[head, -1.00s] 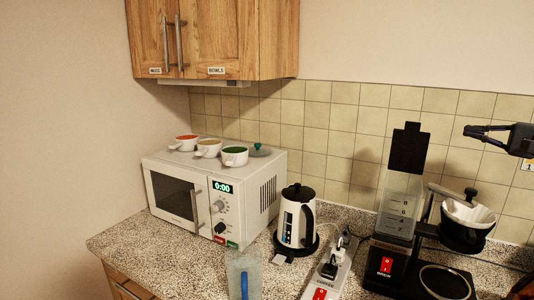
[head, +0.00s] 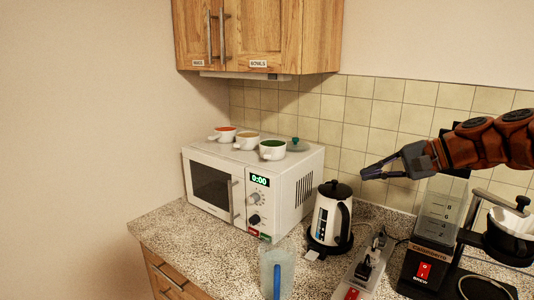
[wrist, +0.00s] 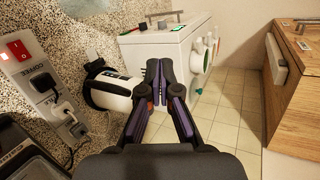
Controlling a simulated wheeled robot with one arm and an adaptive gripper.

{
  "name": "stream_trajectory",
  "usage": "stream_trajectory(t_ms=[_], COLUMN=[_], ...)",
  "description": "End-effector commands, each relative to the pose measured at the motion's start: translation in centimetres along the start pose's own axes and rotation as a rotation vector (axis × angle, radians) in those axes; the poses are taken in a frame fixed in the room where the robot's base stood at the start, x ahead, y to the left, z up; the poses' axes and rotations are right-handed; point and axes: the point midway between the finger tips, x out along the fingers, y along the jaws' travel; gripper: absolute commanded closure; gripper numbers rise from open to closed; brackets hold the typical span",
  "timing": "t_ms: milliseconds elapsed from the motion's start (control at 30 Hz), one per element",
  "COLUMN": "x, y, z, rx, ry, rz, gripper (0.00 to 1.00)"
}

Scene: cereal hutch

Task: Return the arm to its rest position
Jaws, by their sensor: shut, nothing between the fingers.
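My gripper (head: 374,173) is in the head view, right of centre, in the air above and to the right of the kettle. Its fingers are shut with nothing between them and point left. In the wrist view my gripper (wrist: 160,66) shows its fingertips together in front of the microwave and kettle. My orange-brown arm reaches in from the right edge of the head view, in front of the coffee maker (head: 432,262). The arm touches nothing that I can see.
A white microwave (head: 284,205) stands left, with cups (head: 272,149) on top. The kettle (head: 328,222), a power strip (head: 358,278) and a clear pitcher (head: 267,268) stand on the counter. A wooden cabinet (head: 285,30) hangs above. The air between cabinet and kettle is free.

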Motion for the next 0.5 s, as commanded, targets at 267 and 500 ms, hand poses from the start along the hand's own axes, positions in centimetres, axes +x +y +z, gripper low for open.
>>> stream_trajectory(t_ms=[267, 500], x=[6.1, 8.5], y=[5.3, 11.9], z=[8.7, 15.5], rx=[-0.078, -0.167], ry=[-0.086, -0.146], rz=[0.250, 0.475], gripper=[1.00, 1.00])
